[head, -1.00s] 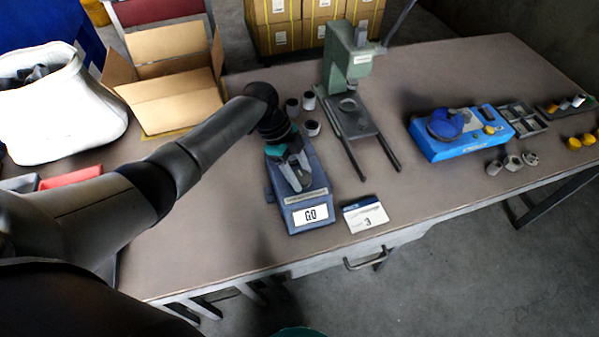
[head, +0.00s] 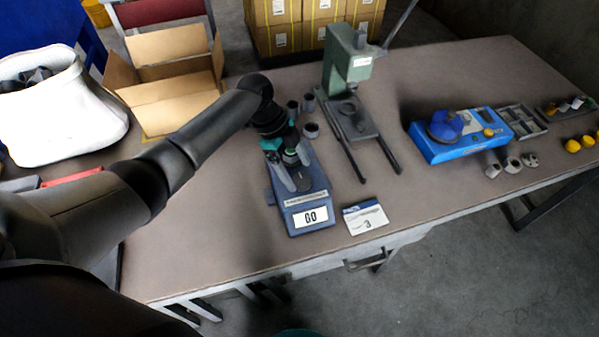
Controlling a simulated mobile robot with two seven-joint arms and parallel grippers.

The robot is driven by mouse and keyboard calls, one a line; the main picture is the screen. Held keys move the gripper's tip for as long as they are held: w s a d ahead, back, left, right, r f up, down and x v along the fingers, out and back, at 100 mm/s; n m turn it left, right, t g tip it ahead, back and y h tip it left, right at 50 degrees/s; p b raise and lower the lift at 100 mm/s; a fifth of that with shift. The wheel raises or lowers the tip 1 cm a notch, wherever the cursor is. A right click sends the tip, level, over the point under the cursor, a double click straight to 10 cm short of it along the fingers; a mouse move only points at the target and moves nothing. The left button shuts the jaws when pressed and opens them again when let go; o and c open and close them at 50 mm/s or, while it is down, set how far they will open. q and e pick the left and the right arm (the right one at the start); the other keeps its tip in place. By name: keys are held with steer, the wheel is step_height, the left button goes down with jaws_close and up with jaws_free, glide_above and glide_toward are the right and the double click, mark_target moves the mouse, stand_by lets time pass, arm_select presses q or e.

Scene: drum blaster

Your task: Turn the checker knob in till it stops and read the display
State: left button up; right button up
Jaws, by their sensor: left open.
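The blue-grey checker (head: 312,200) stands near the front edge of the table, and its white display (head: 310,217) reads "GO". My left gripper (head: 298,178) is open over the back part of the checker, its fingers pointing down. The checker's knob is not clearly seen; the gripper covers that part. Whether the fingers touch anything there I cannot tell. A white card (head: 365,217) with the number 3 lies just right of the checker. My right gripper is out of view.
A green press (head: 350,65) stands behind the checker, with several grey cylindrical parts (head: 311,130) beside it. A blue fixture (head: 455,135) sits to the right near small trays (head: 522,122). An open carton (head: 165,80) and a white bin (head: 60,110) are at left.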

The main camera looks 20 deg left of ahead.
arm_select(q)
steer(key=p+v, duration=0.1)
steer(key=v, duration=1.1)
steer(key=shift+r, duration=0.4)
steer(key=shift+a, duration=0.1)
